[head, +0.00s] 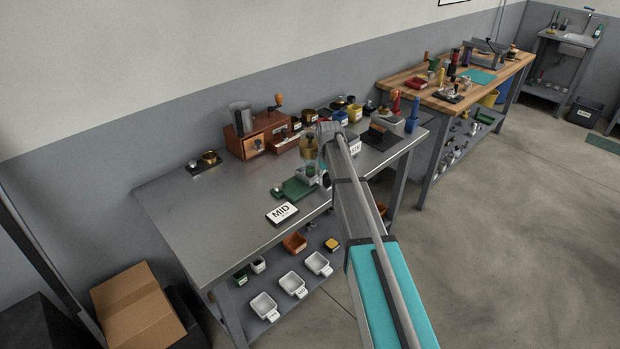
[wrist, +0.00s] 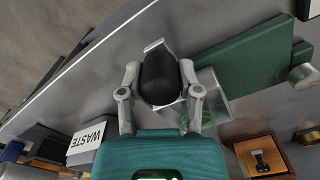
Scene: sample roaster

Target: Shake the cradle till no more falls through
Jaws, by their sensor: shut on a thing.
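In the wrist view my gripper (wrist: 160,82) is shut on a black rounded handle (wrist: 160,76), with one finger on each side of it. The handle appears to belong to the cradle, a pale, partly clear piece (wrist: 208,92) beside it. A flat green base (wrist: 245,62) adjoins this piece. In the head view the green base (head: 294,190) lies near the bench's front edge, with my gripper (head: 325,178) low over its right end. Much of the cradle is hidden behind my gripper. I cannot see inside it or tell whether anything is falling.
A white card marked MID (head: 282,213) lies in front of the green base. A block marked WASTE (wrist: 88,140) stands near my gripper. A wooden grinder box (head: 255,137) stands at the back. The metal bench (head: 205,215) is largely clear at left.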

